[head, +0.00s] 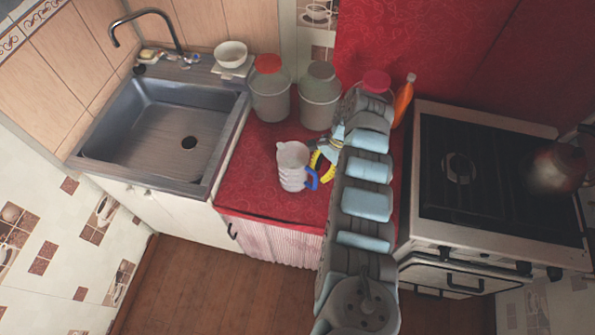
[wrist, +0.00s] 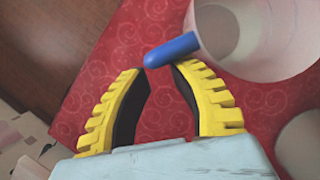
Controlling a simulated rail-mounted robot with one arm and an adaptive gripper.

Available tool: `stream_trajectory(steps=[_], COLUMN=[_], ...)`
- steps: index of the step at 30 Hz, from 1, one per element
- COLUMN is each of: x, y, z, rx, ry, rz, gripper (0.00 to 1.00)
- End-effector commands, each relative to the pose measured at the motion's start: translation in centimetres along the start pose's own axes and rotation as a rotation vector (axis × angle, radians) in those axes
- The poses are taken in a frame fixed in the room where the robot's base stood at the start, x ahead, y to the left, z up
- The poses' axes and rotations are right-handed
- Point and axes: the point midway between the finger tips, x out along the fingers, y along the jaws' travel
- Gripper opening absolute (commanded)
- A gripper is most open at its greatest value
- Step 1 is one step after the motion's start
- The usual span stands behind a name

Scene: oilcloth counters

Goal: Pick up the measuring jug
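The measuring jug (head: 291,160) is a pale, ribbed, translucent vessel with a blue handle on its right side. It stands upright on the red counter, left of my gripper (head: 318,168). In the wrist view the jug (wrist: 275,40) fills the top right, and its blue handle reaches to the fingertips of my gripper (wrist: 161,72). My yellow fingers are apart with a clear gap between them. The handle's end lies at the mouth of that gap; I cannot tell whether it touches a finger. My arm hides part of the counter to the right.
Two lidded containers (head: 270,95) (head: 320,103) stand behind the jug. An orange bottle (head: 403,102) stands behind my arm. The sink (head: 165,130) is at left, and the stove (head: 480,210) with a kettle (head: 556,168) is at right. The red counter (head: 250,190) is bare left of the jug.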

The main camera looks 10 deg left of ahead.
Motion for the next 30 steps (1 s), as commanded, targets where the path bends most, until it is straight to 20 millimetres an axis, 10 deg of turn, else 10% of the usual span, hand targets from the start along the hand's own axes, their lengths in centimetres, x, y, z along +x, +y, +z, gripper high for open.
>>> stream_trajectory(steps=[12,19,22,30], x=[4.8,4.8,4.8,4.8], y=[0.2,0.2,0.2,0.1], z=[0.1,0.1,0.1,0.1], rx=[0.001,0.001,0.001,0.000], ry=[-0.001,0.000,0.000,-0.001], rz=[0.001,0.000,0.000,0.000], gripper=[0.24,0.22,0.00,0.00])
